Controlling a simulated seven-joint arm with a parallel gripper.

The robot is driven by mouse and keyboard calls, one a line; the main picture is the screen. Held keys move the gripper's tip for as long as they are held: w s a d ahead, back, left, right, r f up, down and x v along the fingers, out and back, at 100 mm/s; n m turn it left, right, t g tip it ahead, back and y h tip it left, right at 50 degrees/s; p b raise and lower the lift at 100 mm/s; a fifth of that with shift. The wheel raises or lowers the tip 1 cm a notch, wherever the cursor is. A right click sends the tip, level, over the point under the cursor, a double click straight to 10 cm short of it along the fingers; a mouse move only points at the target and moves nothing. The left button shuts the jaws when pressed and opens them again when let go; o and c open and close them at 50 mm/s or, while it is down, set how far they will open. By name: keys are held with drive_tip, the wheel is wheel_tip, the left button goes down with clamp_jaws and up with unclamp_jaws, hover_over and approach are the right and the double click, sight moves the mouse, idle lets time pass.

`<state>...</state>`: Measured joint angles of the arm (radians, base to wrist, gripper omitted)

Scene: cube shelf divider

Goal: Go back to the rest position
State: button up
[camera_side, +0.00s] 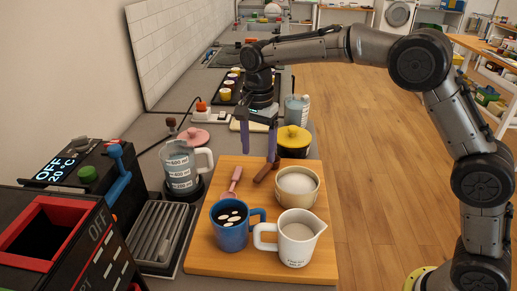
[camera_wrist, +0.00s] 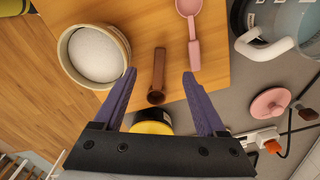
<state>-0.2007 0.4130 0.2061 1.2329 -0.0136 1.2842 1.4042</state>
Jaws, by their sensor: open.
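My gripper (camera_side: 258,140) hangs over the far end of the wooden board (camera_side: 204,262), with its two purple fingers pointing down. In the wrist view the fingers (camera_wrist: 160,85) are spread wide apart with nothing held between them. A brown wooden handle (camera_wrist: 158,76) shows in the gap between the fingers, lying on the board below; it also shows in the side view (camera_side: 263,174). A bowl of white contents (camera_side: 297,186) stands beside it on the board.
A glass measuring jug (camera_side: 180,172) stands at left, a yellow-lidded pot (camera_side: 293,140) behind. Dark machines (camera_side: 60,240) fill the left front. The space above the board is clear.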

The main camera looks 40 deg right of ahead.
drive_tip(key=s+d+r+n+t, duration=0.1)
drive_tip(key=s+d+r+t, duration=0.45)
drive_tip(key=s+r, duration=0.9)
drive_tip(key=s+d+f+n, duration=0.2)
drive_tip(key=s+f+n, duration=0.3)
drive_tip(key=s, duration=0.3)
drive_tip(key=s+d+f+n, duration=0.2)
drive_tip(key=s+f+n, duration=0.3)
drive_tip(key=s+n, duration=0.2)
drive_tip(key=shift+s+f+n, duration=0.15)
drive_tip(key=shift+s+n, duration=0.25)
drive_tip(key=shift+s, duration=0.85)
